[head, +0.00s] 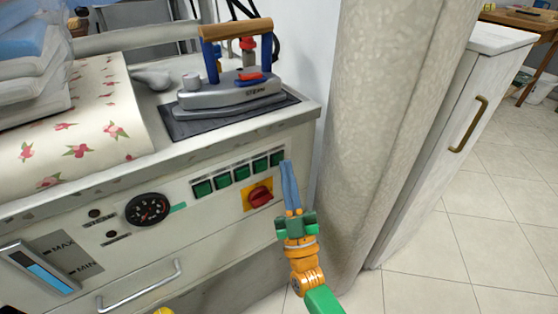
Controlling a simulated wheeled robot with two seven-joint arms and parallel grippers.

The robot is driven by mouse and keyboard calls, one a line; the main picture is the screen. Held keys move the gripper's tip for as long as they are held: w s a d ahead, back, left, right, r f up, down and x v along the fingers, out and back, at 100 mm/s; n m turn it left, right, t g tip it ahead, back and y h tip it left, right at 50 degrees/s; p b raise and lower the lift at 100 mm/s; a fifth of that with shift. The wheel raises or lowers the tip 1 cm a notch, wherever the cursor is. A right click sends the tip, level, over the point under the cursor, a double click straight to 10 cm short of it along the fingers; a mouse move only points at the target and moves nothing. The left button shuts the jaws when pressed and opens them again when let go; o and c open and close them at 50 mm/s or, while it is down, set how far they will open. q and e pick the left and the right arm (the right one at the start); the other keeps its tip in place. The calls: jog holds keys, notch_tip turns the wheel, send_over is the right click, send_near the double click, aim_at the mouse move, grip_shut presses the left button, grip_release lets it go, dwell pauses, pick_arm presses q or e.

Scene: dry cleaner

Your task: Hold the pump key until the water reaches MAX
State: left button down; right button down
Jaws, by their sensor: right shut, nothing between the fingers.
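A row of green keys (241,173) runs along the front panel of the cream ironing station. The labels above them are too small to read, so I cannot tell which is the pump key. My right gripper (286,164) is shut and empty. Its blue fingertips are at the right end of the row, beside the rightmost key (276,159); I cannot tell if they touch it. The water gauge (45,272), at lower left, has MAX and MIN marks. My left gripper is not in view.
A red knob (260,196) on a yellow plate sits below the keys. A round black dial (148,209) and a drawer handle (140,287) are further left. An iron (232,88) stands on top. A pale curtain (385,120) hangs close right of my gripper.

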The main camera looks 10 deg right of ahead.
jog(key=shift+w+a+b, duration=0.1)
jog(key=shift+w+b, duration=0.2)
jog(key=shift+w, duration=0.05)
dwell(0.5)
jog(key=shift+s+r, duration=0.1)
jog(key=shift+s, duration=0.05)
jog(key=shift+s+d+p, duration=0.3)
jog(key=shift+s+p, duration=0.25)
jog(key=shift+s, duration=0.05)
jog(key=s+p, duration=0.1)
jog(key=s+d, duration=0.1)
jog(key=s, duration=0.1)
jog(key=s+p, duration=0.1)
jog(key=shift+s+d+p, duration=0.35)
dwell(1.6)
